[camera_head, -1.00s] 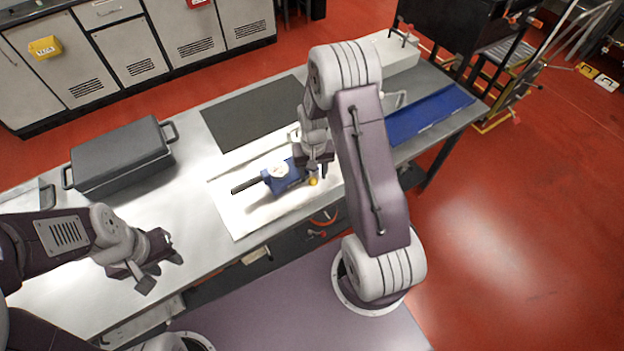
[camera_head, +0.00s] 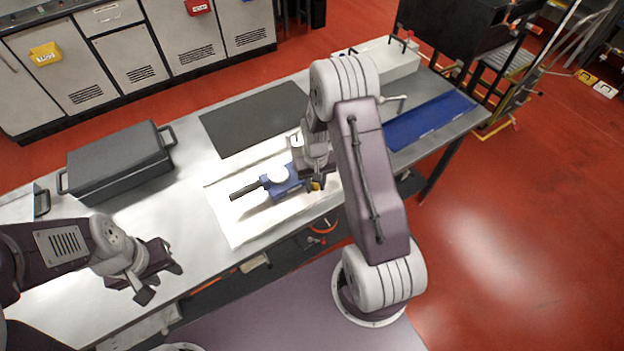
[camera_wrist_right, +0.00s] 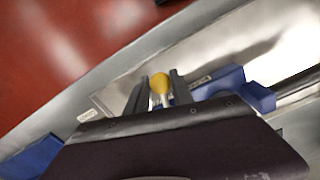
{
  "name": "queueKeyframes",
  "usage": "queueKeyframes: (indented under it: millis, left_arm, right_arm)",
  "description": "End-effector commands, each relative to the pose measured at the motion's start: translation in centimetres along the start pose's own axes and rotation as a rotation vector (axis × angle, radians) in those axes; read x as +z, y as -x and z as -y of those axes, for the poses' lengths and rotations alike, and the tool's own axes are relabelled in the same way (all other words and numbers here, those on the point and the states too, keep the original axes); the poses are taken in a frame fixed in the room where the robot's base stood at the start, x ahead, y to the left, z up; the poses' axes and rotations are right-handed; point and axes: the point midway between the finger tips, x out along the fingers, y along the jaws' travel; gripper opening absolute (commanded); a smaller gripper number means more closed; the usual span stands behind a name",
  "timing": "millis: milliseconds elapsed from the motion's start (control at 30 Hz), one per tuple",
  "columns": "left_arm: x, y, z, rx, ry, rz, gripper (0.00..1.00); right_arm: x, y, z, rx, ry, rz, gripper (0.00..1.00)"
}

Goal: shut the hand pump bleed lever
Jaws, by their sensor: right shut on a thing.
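The blue hand pump (camera_head: 283,181) with a white round gauge and a black handle lies on a white sheet on the bench. Its blue body also shows in the right wrist view (camera_wrist_right: 236,88). The bleed lever's yellow knob (camera_wrist_right: 159,83) sits between the fingers of my right gripper (camera_wrist_right: 158,88). In the head view the knob shows just below my right gripper (camera_head: 315,183), at the pump's right end. My right gripper is shut on the lever. How far the lever is turned cannot be seen. My left gripper (camera_head: 160,274) is empty above the front left of the bench, with its fingers apart.
A dark grey case (camera_head: 120,160) stands on the bench at the left. A dark mat (camera_head: 255,118) lies behind the pump, and a blue tray (camera_head: 430,120) lies at the right. A pale box (camera_head: 385,62) stands at the back right. The bench front left of the pump is clear.

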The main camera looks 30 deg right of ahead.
Motion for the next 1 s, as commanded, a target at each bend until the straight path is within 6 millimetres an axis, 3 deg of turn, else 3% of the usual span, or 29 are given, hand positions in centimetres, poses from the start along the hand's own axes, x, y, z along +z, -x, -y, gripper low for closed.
queueKeyframes:
  millis: [1000]
  left_arm:
    - [-0.1,0.6,0.0,0.000,0.000,0.000,0.36]
  right_arm:
    - [-0.4,0.0,-2.2,0.001,0.293,-0.003,0.00]
